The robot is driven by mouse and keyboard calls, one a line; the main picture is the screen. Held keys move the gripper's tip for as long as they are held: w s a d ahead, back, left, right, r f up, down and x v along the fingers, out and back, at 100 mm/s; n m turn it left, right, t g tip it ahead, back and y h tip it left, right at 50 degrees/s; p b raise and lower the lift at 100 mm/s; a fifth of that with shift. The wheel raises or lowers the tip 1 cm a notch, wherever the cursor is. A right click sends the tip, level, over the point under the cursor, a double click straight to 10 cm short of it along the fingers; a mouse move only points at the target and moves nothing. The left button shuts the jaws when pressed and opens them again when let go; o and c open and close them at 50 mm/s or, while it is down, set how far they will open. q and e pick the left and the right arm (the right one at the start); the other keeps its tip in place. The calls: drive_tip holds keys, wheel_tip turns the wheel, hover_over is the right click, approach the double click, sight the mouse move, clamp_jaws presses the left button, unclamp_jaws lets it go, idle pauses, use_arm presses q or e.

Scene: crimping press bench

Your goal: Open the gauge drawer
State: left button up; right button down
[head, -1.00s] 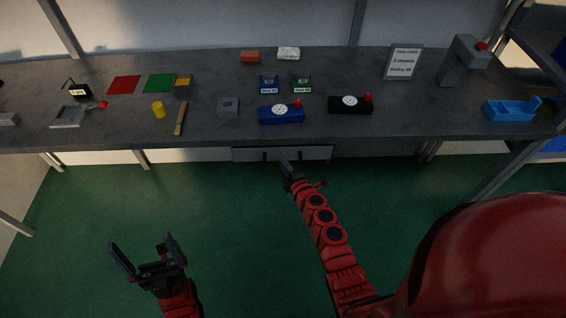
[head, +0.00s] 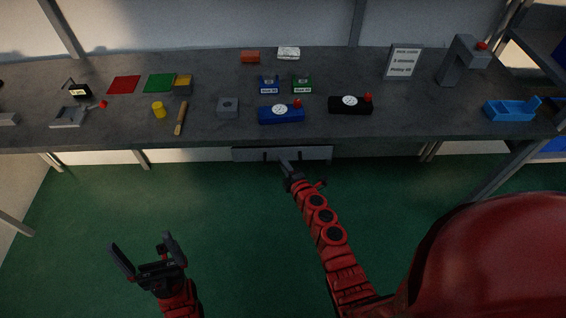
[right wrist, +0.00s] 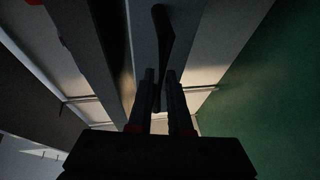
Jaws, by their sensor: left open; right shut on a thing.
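The gauge drawer (head: 318,154) is a grey panel under the front edge of the bench, near its middle. Its dark bar handle (right wrist: 163,35) shows in the right wrist view, running down between the fingers. My right gripper (head: 284,162) is at the drawer front, shut on the handle; the fingers also show in the right wrist view (right wrist: 159,95). The drawer's inside is not visible, and I cannot tell from above whether it stands out from the bench. My left gripper (head: 143,252) is open and empty, low over the floor at the left.
The bench top (head: 215,135) above holds a blue gauge box (head: 280,115), a black gauge box (head: 346,106), a grey block (head: 227,107) and a grey press (head: 460,62). A bench leg (head: 500,172) stands at the right. The green floor (head: 215,205) before the bench is clear.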

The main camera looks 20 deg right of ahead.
drive_tip(key=shift+s, duration=0.1)
drive_tip(key=s+a+b, duration=0.2)
drive_tip(key=s+a, duration=0.1)
drive_tip(key=s, duration=0.8)
drive_tip(key=s+a+b, duration=0.2)
drive_tip(key=s+a, duration=0.1)
drive_tip(key=s, duration=0.7)
drive_tip(key=shift+s+a+b, duration=0.15)
drive_tip(key=shift+s+b, duration=0.2)
drive_tip(key=shift+b, duration=0.05)
drive_tip(key=c, duration=0.8)
unclamp_jaws()
drive_tip(key=shift+c, duration=0.2)
